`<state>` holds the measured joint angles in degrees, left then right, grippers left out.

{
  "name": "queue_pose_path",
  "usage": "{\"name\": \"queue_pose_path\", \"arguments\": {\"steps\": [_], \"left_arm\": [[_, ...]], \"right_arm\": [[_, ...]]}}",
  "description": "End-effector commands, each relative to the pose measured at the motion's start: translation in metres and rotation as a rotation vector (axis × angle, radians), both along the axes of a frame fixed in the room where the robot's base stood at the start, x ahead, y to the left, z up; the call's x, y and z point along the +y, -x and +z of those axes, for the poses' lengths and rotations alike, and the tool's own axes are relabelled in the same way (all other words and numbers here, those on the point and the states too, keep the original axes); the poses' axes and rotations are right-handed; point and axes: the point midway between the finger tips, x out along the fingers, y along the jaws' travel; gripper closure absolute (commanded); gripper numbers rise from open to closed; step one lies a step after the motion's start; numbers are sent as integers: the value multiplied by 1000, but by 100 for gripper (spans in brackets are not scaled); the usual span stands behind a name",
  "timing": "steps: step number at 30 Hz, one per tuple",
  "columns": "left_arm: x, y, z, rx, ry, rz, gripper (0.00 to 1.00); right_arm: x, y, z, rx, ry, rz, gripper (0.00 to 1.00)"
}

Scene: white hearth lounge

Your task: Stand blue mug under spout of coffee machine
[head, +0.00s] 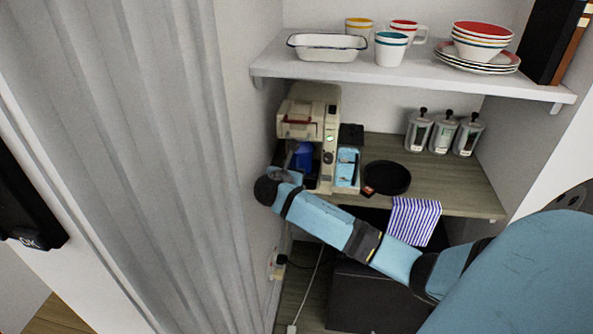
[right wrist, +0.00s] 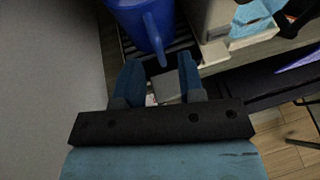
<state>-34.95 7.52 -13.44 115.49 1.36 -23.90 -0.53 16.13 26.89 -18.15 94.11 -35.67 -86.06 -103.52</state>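The coffee machine (head: 325,115) is a cream box on the wooden counter at the left of the alcove. The blue mug (head: 303,155) is upright at its front, below the brewing head. In the right wrist view the mug (right wrist: 140,22) is on the dark slatted drip tray (right wrist: 181,42), with its handle towards my gripper. My right gripper (right wrist: 159,62) is open and empty, its fingertips just short of the mug, with the handle's lower end near the gap between them. In the head view my arm and wrist partly hide the gripper. My left gripper is not in view.
A striped cloth (head: 414,220) hangs over the counter edge. Several canisters (head: 443,135) stand behind. A shelf (head: 400,76) with crockery is above; a grey curtain (head: 130,130) is left.

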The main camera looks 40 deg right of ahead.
Motion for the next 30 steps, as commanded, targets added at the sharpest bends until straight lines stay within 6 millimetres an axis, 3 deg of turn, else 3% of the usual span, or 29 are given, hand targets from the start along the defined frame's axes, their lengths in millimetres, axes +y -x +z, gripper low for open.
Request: {"name": "queue_pose_path", "arguments": {"steps": [8,11,14,18,21,25,30], "left_arm": [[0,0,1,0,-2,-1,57],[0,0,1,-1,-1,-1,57],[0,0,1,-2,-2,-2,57],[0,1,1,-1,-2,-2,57],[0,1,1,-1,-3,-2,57],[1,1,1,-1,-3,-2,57],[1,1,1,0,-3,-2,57]], "right_arm": [[31,16,10,-4,-10,3,64],[45,24,-9,-43,-79,26,64],[75,42,-51,-140,-260,61,64],[144,96,-126,-348,-729,30,64],[195,145,-163,-500,-1120,-105,64],[250,210,-183,-676,-1593,-399,64],[286,268,-180,-840,-2000,-798,64]]}}
